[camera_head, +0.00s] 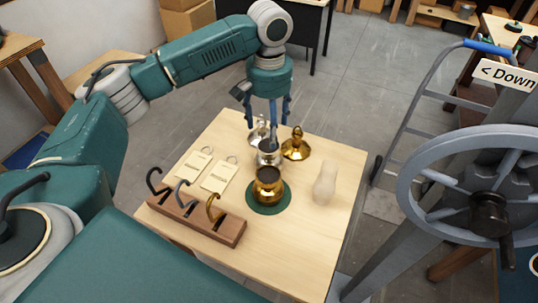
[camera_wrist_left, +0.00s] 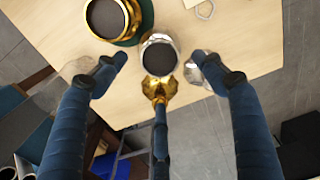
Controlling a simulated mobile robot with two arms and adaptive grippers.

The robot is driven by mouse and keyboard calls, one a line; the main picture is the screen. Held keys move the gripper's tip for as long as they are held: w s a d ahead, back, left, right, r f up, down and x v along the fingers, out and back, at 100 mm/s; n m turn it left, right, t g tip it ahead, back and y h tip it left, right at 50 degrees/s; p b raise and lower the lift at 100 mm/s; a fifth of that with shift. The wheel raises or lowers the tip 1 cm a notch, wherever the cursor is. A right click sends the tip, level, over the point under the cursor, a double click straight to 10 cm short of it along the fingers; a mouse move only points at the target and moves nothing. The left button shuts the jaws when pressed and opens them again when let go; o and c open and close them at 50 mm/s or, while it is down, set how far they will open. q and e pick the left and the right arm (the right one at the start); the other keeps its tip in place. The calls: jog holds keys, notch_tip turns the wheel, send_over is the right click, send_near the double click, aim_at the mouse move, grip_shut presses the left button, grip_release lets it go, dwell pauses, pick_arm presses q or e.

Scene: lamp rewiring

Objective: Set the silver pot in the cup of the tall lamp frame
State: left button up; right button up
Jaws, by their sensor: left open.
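The silver pot (camera_head: 268,159) stands on the wooden table with its dark round top facing up. It also shows in the left wrist view (camera_wrist_left: 158,56), between the spread fingers. My left gripper (camera_head: 270,128) is open and points down just above and around the pot; its fingers partly cover the pot's top in the head view. I cannot tell whether any finger touches the pot. No thing that I can clearly tell as the tall lamp frame or its cup shows. My right gripper is not in view.
A brass pot (camera_head: 268,182) stands on a green mat (camera_head: 250,203) close in front. A brass lid (camera_head: 296,148) and a silver lid (camera_head: 257,134) flank the silver pot. The table's front right is clear.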

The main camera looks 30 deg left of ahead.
aim_at(268, 148)
pick_arm(q)
jog(key=m, duration=0.5)
jog(key=shift+a+f, duration=0.15)
jog(key=shift+f, duration=0.35)
jog(key=shift+m, duration=0.3)
notch_tip(268, 148, down, 5)
jog(key=shift+f+p, duration=0.1)
jog(key=shift+p, duration=0.6)
notch_tip(268, 148, down, 4)
jog(key=shift+s+f+p, duration=0.1)
jog(key=shift+s+p, duration=0.05)
jog(key=shift+p, duration=0.8)
jog(key=shift+f, duration=0.55)
jog(key=c, duration=1.2)
jog(key=shift+c, duration=0.2)
jog(key=shift+r, duration=0.1)
